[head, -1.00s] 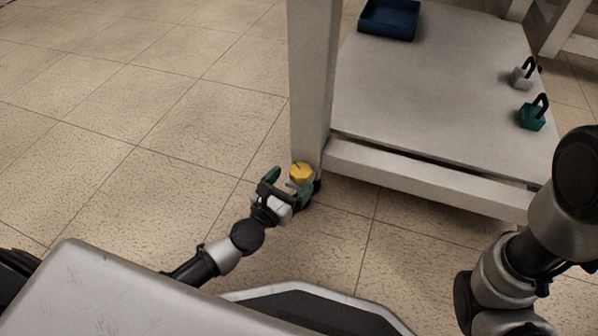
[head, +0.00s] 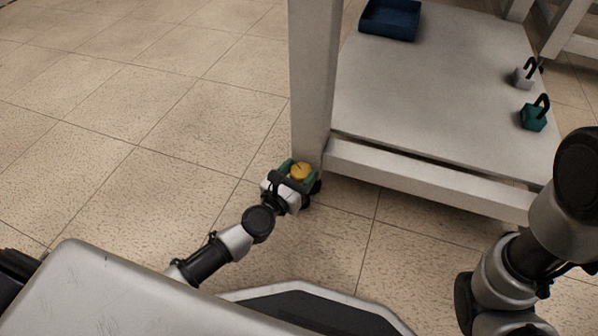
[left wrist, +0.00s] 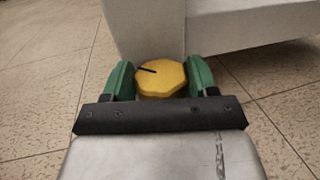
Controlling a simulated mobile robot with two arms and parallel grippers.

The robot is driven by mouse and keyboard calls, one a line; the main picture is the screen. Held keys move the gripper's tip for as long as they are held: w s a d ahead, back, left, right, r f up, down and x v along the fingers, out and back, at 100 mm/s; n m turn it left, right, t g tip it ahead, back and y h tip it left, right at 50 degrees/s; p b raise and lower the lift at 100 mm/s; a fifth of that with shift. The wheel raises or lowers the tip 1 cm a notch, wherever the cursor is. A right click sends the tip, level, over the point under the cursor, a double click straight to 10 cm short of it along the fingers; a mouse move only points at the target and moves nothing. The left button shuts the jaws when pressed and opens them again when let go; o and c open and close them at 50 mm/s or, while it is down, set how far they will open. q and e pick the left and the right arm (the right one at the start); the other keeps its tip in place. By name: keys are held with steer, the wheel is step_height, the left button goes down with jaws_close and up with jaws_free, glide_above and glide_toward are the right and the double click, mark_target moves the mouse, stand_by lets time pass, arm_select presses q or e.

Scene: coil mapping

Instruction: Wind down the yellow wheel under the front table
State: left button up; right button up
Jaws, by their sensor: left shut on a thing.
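The yellow wheel (head: 301,171) sits low at the foot of the front table's near left leg (head: 314,90). In the left wrist view the yellow wheel (left wrist: 161,79) has a lobed rim and a dark line on its top, pointing left. My left gripper (head: 299,172) is shut on the wheel, with one green finger on each side of it. In the left wrist view my left gripper (left wrist: 160,80) shows the same two green fingers around the wheel. The lower part of the wheel's mount is hidden. My right gripper is out of view; only part of my right arm shows.
The table's lower shelf (head: 440,95) holds a blue tray (head: 390,20), a grey padlock-like item (head: 523,76) and a teal one (head: 534,117). A white rail (head: 430,178) runs right from the leg. The tiled floor to the left is clear.

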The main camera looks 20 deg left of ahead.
arm_select(q)
steer(key=shift+m+h, duration=0.3)
steer(key=shift+r+h, duration=0.1)
steer(key=shift+h, duration=0.4)
steer(key=shift+m+g+h, duration=0.3)
steer(key=shift+m+g, duration=0.1)
steer(key=o, duration=0.9)
steer(key=shift+o, duration=0.2)
steer(key=shift+a, duration=0.1)
